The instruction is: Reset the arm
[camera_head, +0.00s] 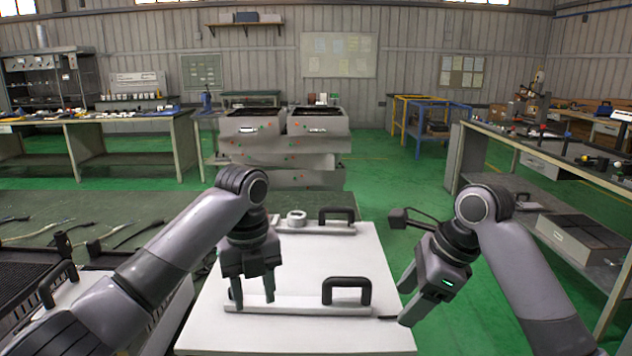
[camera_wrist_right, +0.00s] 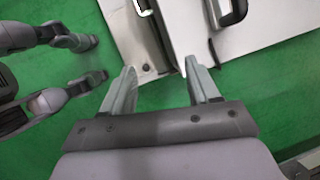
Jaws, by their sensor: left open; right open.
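My left gripper (camera_head: 253,292) is open and points down over the white table, its fingers at the left part of a pale flat bar with a black handle (camera_head: 347,291). I cannot tell whether the fingers touch the bar. My right gripper (camera_head: 406,302) is open beside the table's right edge, over the floor. In the right wrist view, nothing shows between its two fingers (camera_wrist_right: 160,70) except green floor and the table's edge.
The white table (camera_head: 345,262) has clear surface between the two bars. A dark bench with loose cables (camera_head: 60,232) lies left. Grey cabinets (camera_head: 290,160) stand behind. A long workbench (camera_head: 550,160) runs along the right, with green floor (camera_head: 410,175) between.

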